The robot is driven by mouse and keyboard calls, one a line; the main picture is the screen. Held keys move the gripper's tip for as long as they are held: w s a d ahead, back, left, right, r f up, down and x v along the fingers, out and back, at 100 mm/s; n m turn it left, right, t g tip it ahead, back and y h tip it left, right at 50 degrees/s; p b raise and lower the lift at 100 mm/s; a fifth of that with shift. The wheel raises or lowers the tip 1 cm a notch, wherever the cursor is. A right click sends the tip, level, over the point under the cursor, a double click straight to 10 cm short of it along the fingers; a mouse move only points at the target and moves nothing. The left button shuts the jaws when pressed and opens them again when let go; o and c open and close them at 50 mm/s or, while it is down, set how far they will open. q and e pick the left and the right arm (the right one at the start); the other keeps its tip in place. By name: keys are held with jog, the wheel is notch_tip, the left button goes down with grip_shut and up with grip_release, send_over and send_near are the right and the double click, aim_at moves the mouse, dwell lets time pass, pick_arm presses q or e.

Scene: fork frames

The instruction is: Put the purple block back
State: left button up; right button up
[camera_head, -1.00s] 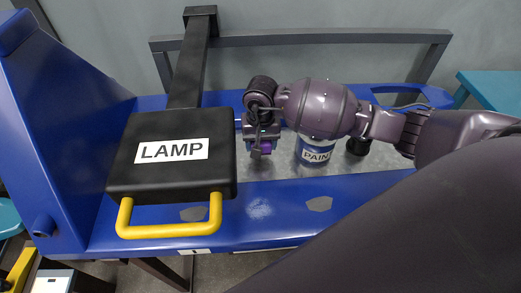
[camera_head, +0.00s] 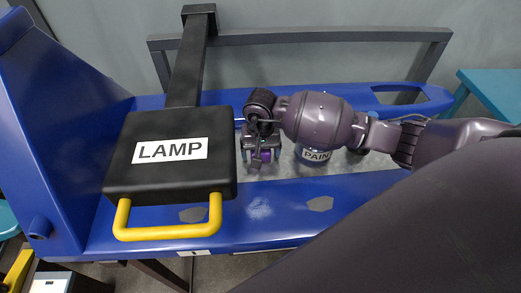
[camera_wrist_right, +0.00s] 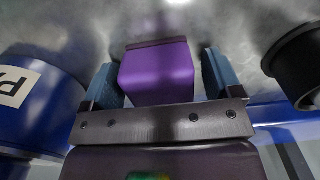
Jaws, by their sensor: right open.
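The purple block (camera_wrist_right: 157,75) sits between the two blue-grey fingers of my right gripper (camera_wrist_right: 161,80) in the right wrist view. In the head view my right gripper (camera_head: 261,157) points down over the grey recess of the blue bench, just right of the lamp. Only a bit of the purple block (camera_head: 265,155) shows there, mostly hidden by the gripper. My left gripper is not in view.
A black lamp (camera_head: 170,151) with a yellow handle (camera_head: 168,232) hangs close left of my right gripper. A blue paint can (camera_head: 314,156) stands right of it, partly behind my arm. A black round object (camera_wrist_right: 300,65) lies on the block's other side. The blue bench (camera_head: 240,225) has a clear front edge.

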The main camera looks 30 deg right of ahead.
jog(key=shift+r, duration=0.15)
notch_tip(320, 180, up, 12)
jog(key=p, duration=0.1)
dwell(0.4)
dwell(0.5)
